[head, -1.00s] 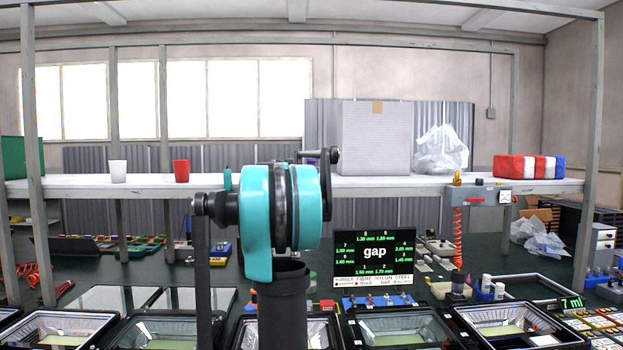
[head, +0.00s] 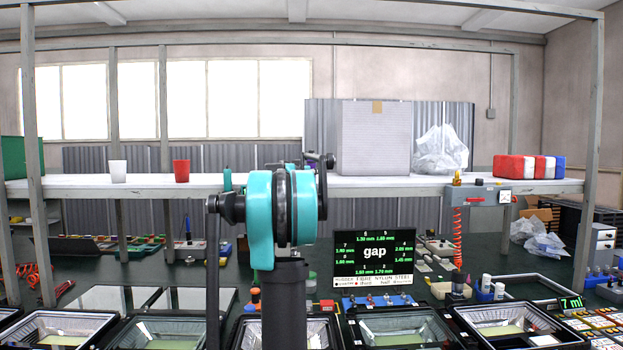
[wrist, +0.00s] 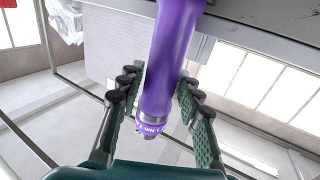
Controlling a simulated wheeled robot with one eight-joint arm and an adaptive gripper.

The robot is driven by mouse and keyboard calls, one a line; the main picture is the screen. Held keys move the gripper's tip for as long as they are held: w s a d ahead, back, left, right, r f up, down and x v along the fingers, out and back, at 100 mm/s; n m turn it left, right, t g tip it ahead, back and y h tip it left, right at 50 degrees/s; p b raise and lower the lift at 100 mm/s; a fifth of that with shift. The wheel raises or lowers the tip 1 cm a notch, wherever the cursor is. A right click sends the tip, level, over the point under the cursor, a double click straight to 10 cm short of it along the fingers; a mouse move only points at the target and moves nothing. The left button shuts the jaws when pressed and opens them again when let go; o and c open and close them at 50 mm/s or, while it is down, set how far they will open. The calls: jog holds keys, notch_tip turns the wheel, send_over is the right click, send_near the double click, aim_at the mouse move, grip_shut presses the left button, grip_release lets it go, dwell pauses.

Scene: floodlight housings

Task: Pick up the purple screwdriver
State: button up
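The purple screwdriver (wrist: 170,60) shows in the wrist view with its thick handle running from the top edge to the middle. The screwdriver's other end is out of the picture. In the head view my arm hides the gripper and the screwdriver.
Floodlight housings (head: 503,304) line the near edge of the dark green bench. A raised shelf (head: 90,186) carries a white cup (head: 118,171), a red cup (head: 181,171) and a large box (head: 375,104).

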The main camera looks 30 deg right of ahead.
grip_shut()
jog(key=shift+r, duration=0.1)
